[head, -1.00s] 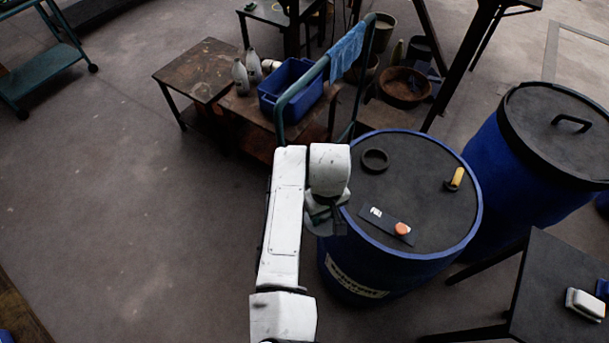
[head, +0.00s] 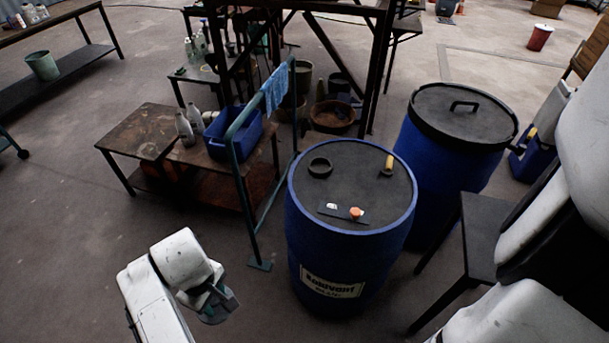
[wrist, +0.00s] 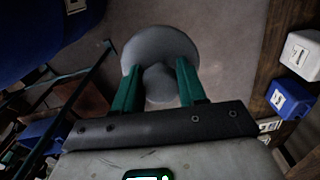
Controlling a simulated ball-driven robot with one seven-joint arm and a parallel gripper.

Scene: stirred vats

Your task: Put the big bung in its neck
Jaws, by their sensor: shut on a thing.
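My gripper (head: 218,299) is at the lower left of the head view, in front of and left of the blue drum (head: 340,250). In the wrist view, the two green fingers (wrist: 157,80) are shut on the big bung (wrist: 160,40), a grey round disc with a narrower grip. The fingers hide part of it. The bung is held above the floor, clear of the drum. A dark raised ring, the open neck (head: 320,159), stands on the left of the drum's black top.
On the drum top are a yellow piece (head: 389,162) and an orange cap (head: 356,212) by a dark plate (head: 333,209).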

